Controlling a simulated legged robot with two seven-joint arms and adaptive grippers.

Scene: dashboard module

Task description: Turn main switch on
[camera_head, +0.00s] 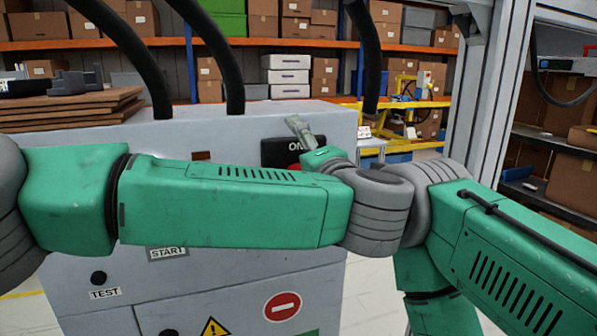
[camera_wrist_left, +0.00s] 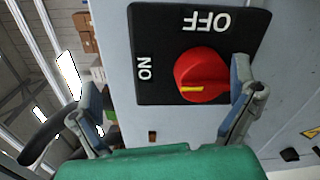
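The main switch is a red rotary knob (camera_wrist_left: 201,75) on a black plate (camera_wrist_left: 155,60) in the left wrist view. A yellow mark on the knob lies roughly level. In the head view, the plate (camera_head: 275,152) shows ON, and my left arm hides most of the knob. My left gripper (camera_wrist_left: 165,108) is open. Its right finger is close beside the knob; contact is unclear. Its left finger is off the plate's left side. One finger shows in the head view. My right gripper is out of view.
The grey cabinet (camera_head: 90,255) also carries START and TEST labels and warning signs. Shelves with boxes (camera_head: 290,27) stand at the back. A pale post (camera_head: 480,90) stands at right.

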